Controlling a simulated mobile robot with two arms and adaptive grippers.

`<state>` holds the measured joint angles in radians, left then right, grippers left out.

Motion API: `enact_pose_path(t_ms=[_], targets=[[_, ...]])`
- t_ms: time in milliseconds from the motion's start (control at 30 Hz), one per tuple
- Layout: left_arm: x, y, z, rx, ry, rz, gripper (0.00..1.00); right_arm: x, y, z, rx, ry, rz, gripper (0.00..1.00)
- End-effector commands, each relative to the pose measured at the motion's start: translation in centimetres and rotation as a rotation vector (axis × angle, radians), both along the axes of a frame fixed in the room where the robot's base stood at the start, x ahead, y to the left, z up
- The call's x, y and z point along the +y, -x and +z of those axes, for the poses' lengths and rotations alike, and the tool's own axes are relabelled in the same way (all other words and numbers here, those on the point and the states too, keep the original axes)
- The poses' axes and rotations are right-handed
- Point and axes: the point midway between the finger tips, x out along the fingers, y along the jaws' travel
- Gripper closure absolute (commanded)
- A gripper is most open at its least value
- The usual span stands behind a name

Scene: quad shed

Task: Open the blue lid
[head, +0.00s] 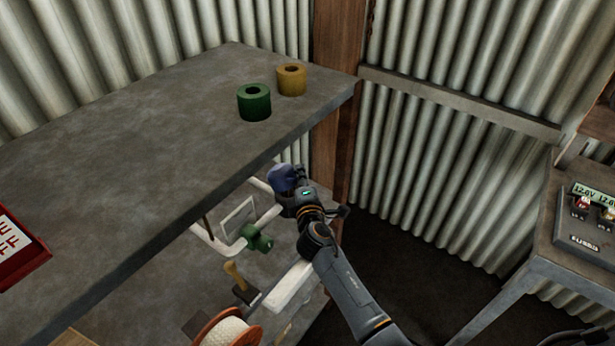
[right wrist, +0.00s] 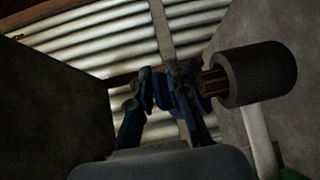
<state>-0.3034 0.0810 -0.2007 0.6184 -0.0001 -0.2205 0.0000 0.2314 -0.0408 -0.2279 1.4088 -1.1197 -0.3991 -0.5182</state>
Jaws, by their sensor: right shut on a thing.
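The blue lid (head: 280,178) shows in the head view as a dark blue piece beneath the front edge of the upper shelf, by the white pipes. My right gripper (head: 287,188) reaches up to it from the lower right and is shut on it. In the right wrist view, my right gripper's fingers (right wrist: 160,92) close around dark blue parts. They are dim, so lid and fingertips are hard to tell apart. A dark grey cylinder (right wrist: 255,75) with a brass ribbed end (right wrist: 211,82) sits just right of the fingers. My left gripper is not in view.
The grey upper shelf (head: 150,140) overhangs close to my right gripper. It bears a green roll (head: 254,102) and a yellow roll (head: 291,80).

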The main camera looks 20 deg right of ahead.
Motion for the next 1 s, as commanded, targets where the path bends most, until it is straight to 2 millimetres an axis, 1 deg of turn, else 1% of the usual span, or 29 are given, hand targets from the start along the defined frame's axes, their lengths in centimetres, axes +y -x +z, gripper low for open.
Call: enact_pose_path(t_ms=[33,267,533,600,633,667,700,767,800,1000], targets=[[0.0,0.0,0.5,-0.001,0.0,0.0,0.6,0.5,-0.7,1.7,-0.022,-0.008,0.007,1.0],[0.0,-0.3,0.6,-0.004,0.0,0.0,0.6,1.7,-2.2,3.2,-0.024,-0.008,0.008,1.0],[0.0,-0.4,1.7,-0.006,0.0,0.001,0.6,2.8,-3.7,4.5,-0.021,-0.008,0.007,1.0],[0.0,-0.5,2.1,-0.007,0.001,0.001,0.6,2.9,-4.1,4.8,0.01,0.017,0.006,1.0],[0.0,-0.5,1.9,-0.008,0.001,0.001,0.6,2.9,-4.0,4.3,0.016,0.02,0.005,0.98],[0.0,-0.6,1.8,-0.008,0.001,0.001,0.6,2.9,-3.9,4.1,0.016,0.02,0.005,0.92],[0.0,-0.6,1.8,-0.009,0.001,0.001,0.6,2.9,-3.9,4.0,0.017,0.019,0.005,0.84],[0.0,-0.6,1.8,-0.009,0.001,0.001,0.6,2.9,-3.9,3.9,0.019,0.019,0.004,0.72],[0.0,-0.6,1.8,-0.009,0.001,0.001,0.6,2.9,-3.9,3.9,0.019,0.019,0.004,0.68],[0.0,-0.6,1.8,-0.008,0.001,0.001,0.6,2.8,-3.8,3.8,0.021,0.02,0.003,0.68]])
